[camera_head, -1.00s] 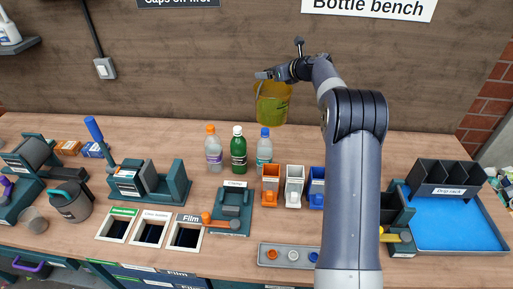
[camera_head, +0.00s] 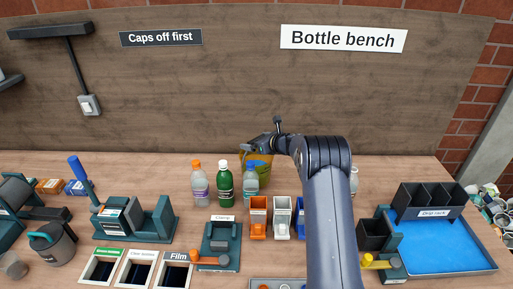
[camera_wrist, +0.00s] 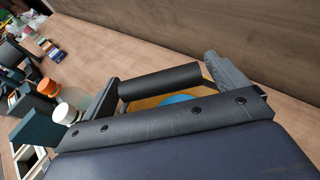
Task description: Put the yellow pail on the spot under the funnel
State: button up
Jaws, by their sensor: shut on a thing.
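The yellow pail (camera_head: 264,178) is at the back of the bench, behind the blue-capped bottle, which hides part of it. My gripper (camera_head: 257,145) is at the top of the pail and shut on it. I cannot tell whether the pail's base touches the bench. In the wrist view a strip of the yellow pail (camera_wrist: 150,103) shows between dark parts of my gripper, with something blue beside it. I cannot make out a funnel or the spot under it for certain; my arm covers part of the bench.
Orange (camera_head: 258,218) and white (camera_head: 282,219) bins are nearer. A pale object (camera_head: 354,180) shows behind my arm. A blue drip tray (camera_head: 440,245) lies at right.

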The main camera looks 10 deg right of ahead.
jog(key=shift+f+p, duration=0.35)
jog(key=shift+f, duration=1.4)
jog(key=o, duration=1.7)
jog(key=shift+f, duration=0.1)
